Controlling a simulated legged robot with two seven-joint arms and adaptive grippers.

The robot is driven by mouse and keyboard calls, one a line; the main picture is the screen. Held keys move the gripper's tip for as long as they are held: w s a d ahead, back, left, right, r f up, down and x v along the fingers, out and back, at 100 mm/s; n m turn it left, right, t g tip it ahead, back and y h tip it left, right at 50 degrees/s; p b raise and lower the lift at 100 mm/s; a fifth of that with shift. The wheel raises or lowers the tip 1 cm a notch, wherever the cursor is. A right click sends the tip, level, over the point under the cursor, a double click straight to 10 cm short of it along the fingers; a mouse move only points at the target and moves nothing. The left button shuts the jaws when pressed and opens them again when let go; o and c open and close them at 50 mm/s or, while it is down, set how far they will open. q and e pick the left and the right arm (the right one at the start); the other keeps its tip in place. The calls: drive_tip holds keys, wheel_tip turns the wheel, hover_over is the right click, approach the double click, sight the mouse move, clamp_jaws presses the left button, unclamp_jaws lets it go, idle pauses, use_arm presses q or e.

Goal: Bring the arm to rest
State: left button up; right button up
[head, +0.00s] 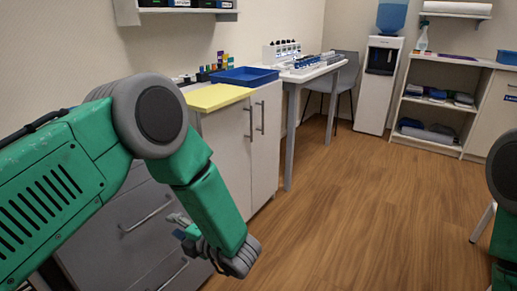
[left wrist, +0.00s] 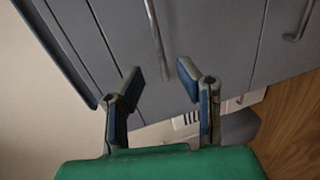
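My left arm (head: 205,195) is green and grey and bends down in front of the grey drawer unit. My left gripper (head: 182,226) hangs low beside the drawer fronts and is partly hidden behind the wrist in the head view. In the left wrist view the two fingers of the gripper (left wrist: 160,82) stand apart with nothing between them. They point at the grey drawer fronts (left wrist: 205,35); I cannot tell how far off these are. A part of my right arm (head: 505,175) shows at the right edge, without its gripper.
A cabinet (head: 240,135) carries a yellow board (head: 215,97) and a blue tray (head: 245,75). A white table (head: 318,70), a chair (head: 345,85), a water dispenser (head: 378,85) and shelves (head: 435,112) stand farther back. The wooden floor (head: 365,200) is clear in the middle.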

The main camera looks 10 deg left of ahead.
use_arm(q)
drive_tip(key=s+f+m+t+h, duration=0.2)
drive_tip(key=s+f+m+h, duration=0.75)
drive_tip(key=f+m, duration=0.75)
drive_tip(key=s+d+m+g+h, duration=0.2)
drive_tip(key=s+m+g+h, duration=0.1)
drive_tip(key=s+m, duration=0.65)
drive_tip(key=s+m+g+h, duration=0.2)
drive_tip(key=s+m+g, duration=0.25)
drive_tip(key=s, duration=0.75)
wheel_tip(320, 180, up, 14)
drive_tip(key=p, duration=1.3)
drive_tip(key=shift+s+d+m, duration=0.2)
drive_tip(key=shift+d+m, duration=0.1)
drive_tip(key=shift+m, duration=0.1)
drive_tip(key=shift+w, duration=0.15)
